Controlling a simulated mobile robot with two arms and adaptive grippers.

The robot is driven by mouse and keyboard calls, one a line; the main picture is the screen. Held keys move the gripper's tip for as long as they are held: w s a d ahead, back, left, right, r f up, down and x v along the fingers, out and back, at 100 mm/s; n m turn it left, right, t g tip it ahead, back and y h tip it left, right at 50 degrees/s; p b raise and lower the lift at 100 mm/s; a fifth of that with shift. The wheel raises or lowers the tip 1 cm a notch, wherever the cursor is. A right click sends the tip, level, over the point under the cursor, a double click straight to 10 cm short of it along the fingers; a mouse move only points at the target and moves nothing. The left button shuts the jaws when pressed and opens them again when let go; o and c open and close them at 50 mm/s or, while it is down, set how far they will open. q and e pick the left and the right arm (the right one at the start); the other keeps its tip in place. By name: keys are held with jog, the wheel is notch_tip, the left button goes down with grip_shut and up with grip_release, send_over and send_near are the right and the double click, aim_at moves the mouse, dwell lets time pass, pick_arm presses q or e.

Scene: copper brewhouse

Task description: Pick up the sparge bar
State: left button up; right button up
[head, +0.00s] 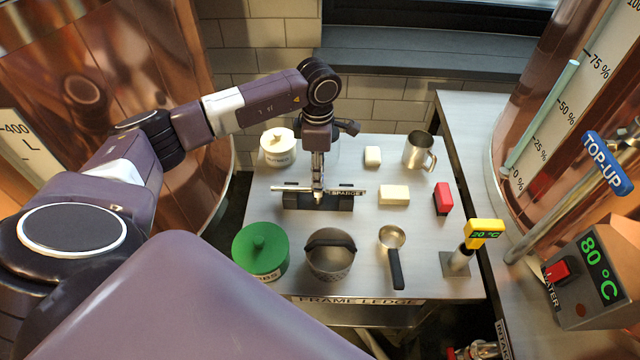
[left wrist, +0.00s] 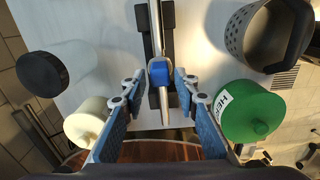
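The sparge bar (head: 290,187) is a thin silver rod lying across a dark cradle (head: 325,203) with a SPARGE label on the steel table. My right gripper is in neither view.
A white lidded jar (head: 278,147) stands behind left, a green lidded jar (head: 260,250) and perforated basket (head: 330,256) in front. A small pan (head: 391,250), pale block (head: 394,195), red block (head: 443,199), steel mug (head: 418,150) and yellow thermometer (head: 484,232) stand right.

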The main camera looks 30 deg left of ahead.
pick_arm(q)
grip_shut()
jog(key=shift+r, duration=0.25)
jog(key=shift+r+p, duration=0.45)
jog(key=shift+r, duration=0.05)
notch_tip(320, 180, up, 7)
jog(key=p, duration=0.4)
jog(key=shift+f, duration=0.2)
dwell(0.3)
